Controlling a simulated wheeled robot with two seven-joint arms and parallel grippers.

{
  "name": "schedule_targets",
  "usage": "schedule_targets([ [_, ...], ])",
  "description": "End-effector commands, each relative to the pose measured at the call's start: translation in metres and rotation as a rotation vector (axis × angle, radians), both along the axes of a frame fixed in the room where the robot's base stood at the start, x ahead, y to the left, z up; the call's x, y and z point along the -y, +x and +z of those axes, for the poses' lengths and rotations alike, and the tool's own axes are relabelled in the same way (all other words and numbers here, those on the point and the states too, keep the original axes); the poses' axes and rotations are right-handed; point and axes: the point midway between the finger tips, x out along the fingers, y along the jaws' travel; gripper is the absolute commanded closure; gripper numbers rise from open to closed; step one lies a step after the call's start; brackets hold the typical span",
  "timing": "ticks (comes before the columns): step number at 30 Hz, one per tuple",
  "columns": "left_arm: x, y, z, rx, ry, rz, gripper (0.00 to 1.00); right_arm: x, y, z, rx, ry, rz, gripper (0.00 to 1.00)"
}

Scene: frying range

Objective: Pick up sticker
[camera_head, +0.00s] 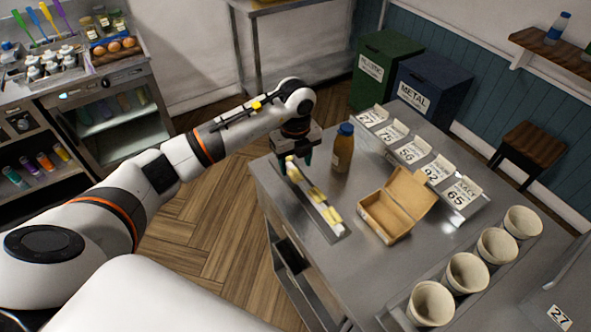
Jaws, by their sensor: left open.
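Small pale yellow and white pieces, which look like the stickers (316,194), lie in a row on a narrow metal strip (340,233) along the left side of the steel table. My left gripper (299,164) points down at the far end of this strip. It is open, close over the farthest pale piece. Its fingers are small and dark here, so I cannot tell whether they touch that piece. My right gripper is not in view.
A brown bottle with a blue cap (343,148) stands just right of my left gripper. An open cardboard box (385,215), numbered cards (463,192) and several pale cups (432,303) occupy the table (330,278). Green (386,66) and blue (433,88) bins stand behind.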

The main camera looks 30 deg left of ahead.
Motion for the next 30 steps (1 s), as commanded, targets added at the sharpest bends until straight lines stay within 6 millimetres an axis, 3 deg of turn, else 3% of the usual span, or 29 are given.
schedule_targets([
  [1,0.000,-0.001,-0.004,-0.004,-0.001,0.001,0.45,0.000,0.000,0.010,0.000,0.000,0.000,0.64],
  [7,0.000,0.000,-0.024,0.000,0.000,-0.001,0.45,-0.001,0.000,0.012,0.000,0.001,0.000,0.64],
  [30,0.000,0.000,-0.029,0.001,-0.001,0.000,0.45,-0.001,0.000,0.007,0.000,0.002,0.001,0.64],
])
